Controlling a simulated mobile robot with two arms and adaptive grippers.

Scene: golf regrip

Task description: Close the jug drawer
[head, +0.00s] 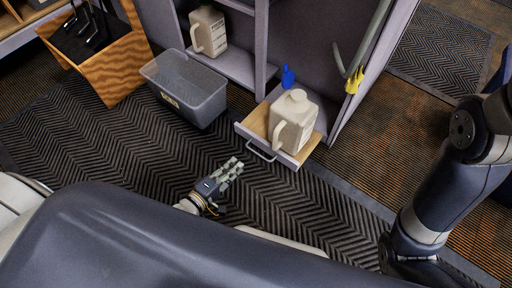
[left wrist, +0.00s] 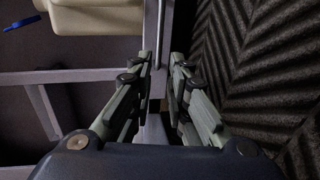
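The jug drawer (head: 249,133) is pulled out of the grey cabinet, with a curved metal handle (head: 262,153) on its front. A beige jug (head: 291,121) stands upright in it. The jug also shows at the top left of the left wrist view (left wrist: 95,18). My left gripper (head: 232,168) is in front of and left of the handle, seemingly apart from it. In the left wrist view its fingers (left wrist: 162,62) are parted by a narrow gap, with the drawer's front edge seen beyond the gap. Nothing is held. My right gripper is out of view.
A grey bin (head: 190,88) stands on the floor left of the drawer. Another jug (head: 208,31) sits on a cabinet shelf. A wooden box of golf clubs (head: 100,60) is at the upper left. A hose with a yellow end (head: 354,82) hangs at the right. The ridged mat before the drawer is clear.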

